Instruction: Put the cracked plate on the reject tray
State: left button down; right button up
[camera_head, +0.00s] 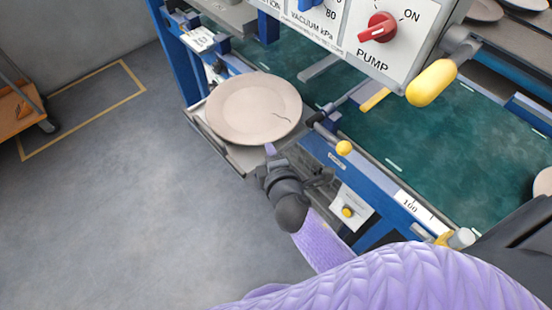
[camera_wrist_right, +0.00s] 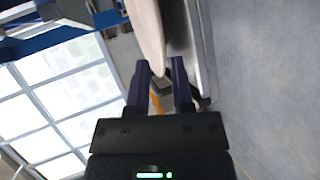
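The cracked plate (camera_head: 250,105) is pale beige, with a dark crack line near its right rim. It lies roughly level over a grey tray (camera_head: 243,157) at the dryer's end. The plate hides most of the tray, and I cannot tell whether they touch in the head view. My right gripper (camera_head: 270,150) is at the plate's near rim. In the right wrist view, the fingers (camera_wrist_right: 161,72) are close together on the rim of the plate (camera_wrist_right: 150,25). A dark gap shows between plate and tray (camera_wrist_right: 195,45) there. My left gripper is not in view.
The control panel (camera_head: 385,40) with a red pump knob stands above the green belt (camera_head: 430,125). A yellow-ended lever (camera_head: 432,83) and a small yellow knob (camera_head: 344,148) stick out at the right. Other plates show at the right edges.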

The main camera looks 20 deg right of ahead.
jog(key=d+v, duration=0.1)
jog(key=v, duration=0.4)
jog(key=s+f+m+g+y, duration=0.1)
jog(key=s+f+m+g, duration=0.2)
jog(key=s+f, duration=0.5)
jog(key=s+f+m+g, duration=0.2)
jog(key=s+f+g, duration=0.2)
jog(key=f, duration=0.7)
jog(key=s+d+f+m+g, duration=0.2)
jog(key=s+f+m+g, duration=0.1)
jog(key=s, duration=0.6)
jog(key=s+d+f+m+g, duration=0.3)
jog(key=s+f+m, duration=0.3)
jog(key=s, duration=0.4)
jog(key=shift+s+p, duration=0.2)
jog(key=shift+p, duration=0.1)
jog(key=shift+a, duration=0.1)
